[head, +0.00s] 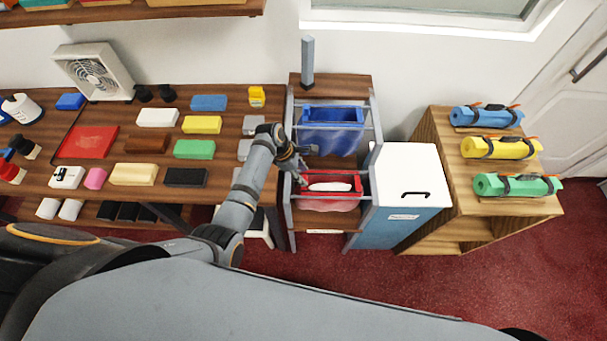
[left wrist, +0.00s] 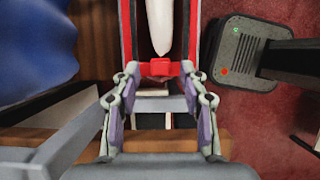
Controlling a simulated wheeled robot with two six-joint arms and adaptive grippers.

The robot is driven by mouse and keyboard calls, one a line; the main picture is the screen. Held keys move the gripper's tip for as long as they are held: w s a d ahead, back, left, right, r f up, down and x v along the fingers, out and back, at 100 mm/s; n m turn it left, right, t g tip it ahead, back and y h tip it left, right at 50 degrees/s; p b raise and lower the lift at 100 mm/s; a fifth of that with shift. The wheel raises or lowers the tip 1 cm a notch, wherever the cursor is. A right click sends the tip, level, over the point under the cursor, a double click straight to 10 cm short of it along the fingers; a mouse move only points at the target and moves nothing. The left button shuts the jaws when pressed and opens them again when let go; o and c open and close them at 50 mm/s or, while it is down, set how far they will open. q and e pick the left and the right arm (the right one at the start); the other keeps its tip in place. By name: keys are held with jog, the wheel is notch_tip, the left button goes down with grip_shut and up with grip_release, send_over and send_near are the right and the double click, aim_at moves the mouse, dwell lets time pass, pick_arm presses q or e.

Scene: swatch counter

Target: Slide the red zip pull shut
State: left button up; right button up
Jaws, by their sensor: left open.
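The red zip pull (left wrist: 160,68) is a small red block at the near end of the red bag's opening in the left wrist view. It lies between the two fingertips of my left gripper (left wrist: 159,72). The fingers are open on either side of it; I cannot tell whether they touch it. The red bag (head: 343,203) hangs in a metal rack in the head view. Its mouth is open, with a white inside showing between red edges (left wrist: 126,38). In the head view my left gripper (head: 302,180) is at the bag's left end and hides the pull. My right gripper is not in view.
A blue bag (head: 335,135) hangs behind the red one in the rack. Metal rails (head: 371,130) surround both. A white-lidded bin (head: 408,165) stands to the right. A counter with coloured blocks (head: 194,149) is to the left. A grey box (left wrist: 245,50) is on the red floor.

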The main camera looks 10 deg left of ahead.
pick_arm(q)
jog(key=shift+d+f, duration=0.25)
jog(key=shift+f, duration=0.35)
grip_shut()
